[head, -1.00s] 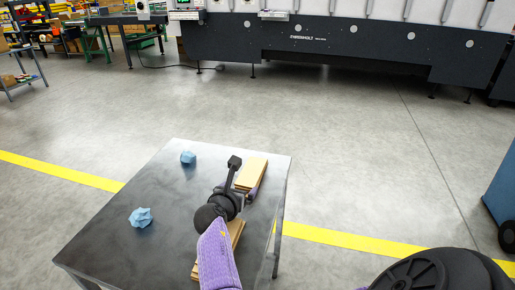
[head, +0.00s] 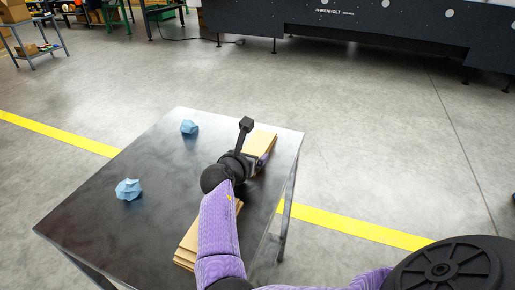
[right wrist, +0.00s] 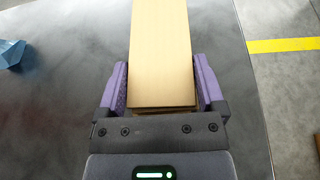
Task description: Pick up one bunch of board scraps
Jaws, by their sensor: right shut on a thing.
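A bunch of tan board scraps (head: 262,143) lies near the far right corner of the dark metal table (head: 130,212). My right gripper (head: 248,160) is at its near end. In the right wrist view the purple fingers of my right gripper (right wrist: 163,88) are shut on both sides of the bunch of board scraps (right wrist: 161,50). Another bunch of board scraps (head: 188,247) lies nearer on the table, partly hidden under my right forearm. Whether the held bunch touches the table is hard to tell. My left gripper is not in view.
Two crumpled blue lumps (head: 189,127) (head: 128,189) lie on the left part of the table. A yellow floor line (head: 350,229) runs behind the table. A large dark machine (head: 400,30) stands at the back, with open floor between.

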